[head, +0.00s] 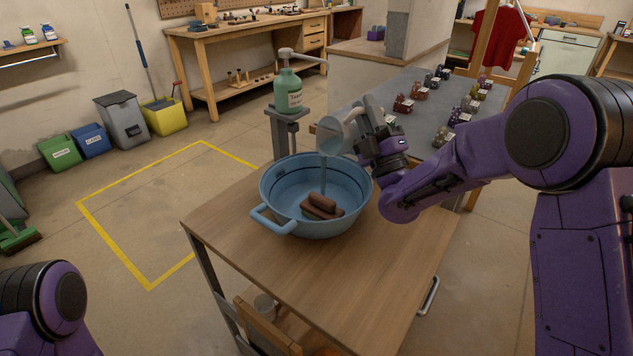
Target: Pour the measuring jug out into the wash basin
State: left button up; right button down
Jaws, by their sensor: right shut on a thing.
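The blue wash basin (277,186) stands on the wooden table, with a handle toward the front left. Brown roll-shaped objects (321,205) lie in it. The measuring jug (331,136), pale and see-through, is tilted above the basin's back right rim with its mouth toward the basin. A thin bluish stream (323,174) runs from it down into the basin. My right gripper (362,126) is shut on the jug, to the right of its body; the fingers partly hide the grip. My left gripper is out of view; only part of that arm shows at the lower left.
The wooden table (330,290) is clear in front of the basin. A green pump bottle (288,90) stands on a narrow stand behind the basin. A grey table (425,125) with several small dark items is behind my right arm.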

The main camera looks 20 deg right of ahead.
aim_at(352, 118)
jog(key=shift+s+a+f+n+y+b, duration=0.1)
jog(key=shift+s+a+n+y+b, duration=0.1)
jog(key=shift+a+n+y+b, duration=0.5)
jog(key=shift+s+a+f+n+y+b, duration=0.1)
jog(key=shift+s+a+n+y+b, duration=0.1)
jog(key=shift+n+y+b, duration=0.55)
jog(key=shift+s+a+f+n+g+y+b, duration=0.15)
jog(key=shift+a+n+g+y+b, duration=0.2)
jog(key=shift+n+y+b, duration=0.7)
jog(key=shift+s+a+f+n+g+y+b, duration=0.25)
jog(key=shift+n+b, duration=0.35)
jog(key=shift+b, duration=0.9)
jog(key=shift+a+r+n, duration=0.15)
jog(key=shift+a+n, duration=0.05)
jog(key=shift+n, duration=0.1)
jog(key=shift+a+r+n+g+y+b, duration=0.1)
jog(key=shift+a+n+g+y+b, duration=0.1)
jog(key=shift+n+g+y+b, duration=0.4)
jog(key=shift+s+a+n+y+b, duration=0.15)
jog(key=shift+n+y+b, duration=0.25)
jog(key=shift+y+b, duration=0.2)
